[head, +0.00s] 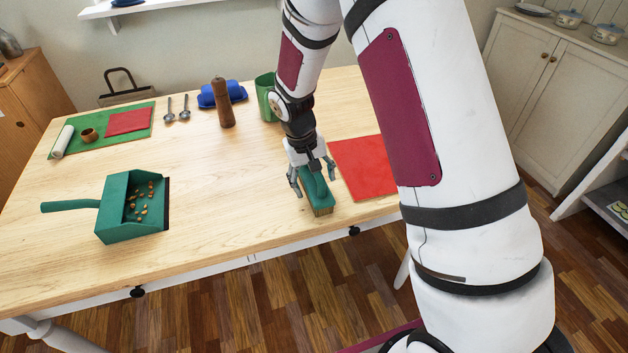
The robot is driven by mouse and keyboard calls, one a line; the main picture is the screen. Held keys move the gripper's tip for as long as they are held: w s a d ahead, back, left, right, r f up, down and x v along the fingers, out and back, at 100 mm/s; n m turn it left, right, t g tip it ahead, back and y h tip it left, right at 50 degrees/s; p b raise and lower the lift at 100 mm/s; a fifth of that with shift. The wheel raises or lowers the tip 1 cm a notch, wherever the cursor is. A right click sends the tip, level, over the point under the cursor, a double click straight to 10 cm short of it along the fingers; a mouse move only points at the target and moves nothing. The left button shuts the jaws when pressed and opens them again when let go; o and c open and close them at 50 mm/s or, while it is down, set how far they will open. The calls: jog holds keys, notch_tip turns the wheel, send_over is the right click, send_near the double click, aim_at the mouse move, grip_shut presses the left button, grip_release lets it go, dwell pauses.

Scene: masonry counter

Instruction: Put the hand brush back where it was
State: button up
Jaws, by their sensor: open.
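The green hand brush (318,200) lies on the wooden table near its front edge, just left of a red mat. My gripper (312,180) is directly over the brush, its fingers spread on either side of the handle. The fingers look open, and I cannot tell whether they touch the brush. Part of the brush is hidden by my gripper. A green dustpan (119,217) with several brown crumbs in it sits at the left of the table, its handle pointing left.
The red mat (362,165) lies right of the brush. At the back are a green cup (266,97), a pepper mill (222,103), a blue dish (236,90), two spoons (177,112) and a green mat (92,148) with a small bowl (89,135). The table between dustpan and brush is clear.

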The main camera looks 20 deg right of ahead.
aim_at(305, 183)
notch_tip(305, 183, up, 11)
jog(key=a, duration=0.2)
jog(key=s+d+r, duration=0.2)
jog(key=s+r, duration=0.5)
jog(key=r, duration=0.2)
jog(key=s+r+t+y, duration=0.1)
jog(key=s+r, duration=0.2)
jog(key=s, duration=0.9)
jog(key=s+r+t+y, duration=0.1)
jog(key=s+r, duration=0.2)
jog(key=s, duration=0.9)
jog(key=shift+s+d+t, duration=0.25)
jog(key=shift+s+t, duration=0.15)
